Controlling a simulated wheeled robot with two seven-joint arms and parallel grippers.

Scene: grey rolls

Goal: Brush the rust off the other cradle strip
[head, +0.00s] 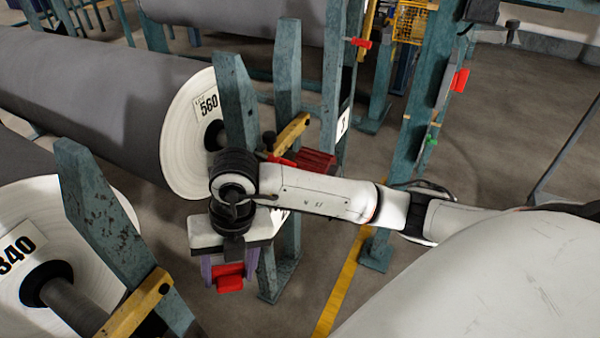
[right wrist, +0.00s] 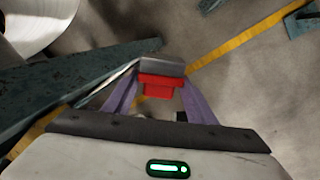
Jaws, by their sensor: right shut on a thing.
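My right gripper (head: 230,272) hangs at the centre of the head view, in front of the teal posts. Its purple fingers are shut on a red tool with a grey block, which looks like the brush (head: 230,279); it also shows between the fingers in the right wrist view (right wrist: 160,84). One yellow strip (head: 135,303) lies at the near cradle post, at lower left. Another yellow strip (head: 293,132) is on the farther cradle, behind my right arm. I cannot make out rust on either. The brush appears apart from both strips. My left gripper is not in view.
Grey rolls with white ends lie at left, one labelled 560 (head: 187,135) and one labelled 340 (head: 20,262). Teal posts (head: 92,205) stand close around the gripper. A red ribbed block (head: 316,160) sits behind my arm. Open floor with a yellow line (head: 340,290) lies to the right.

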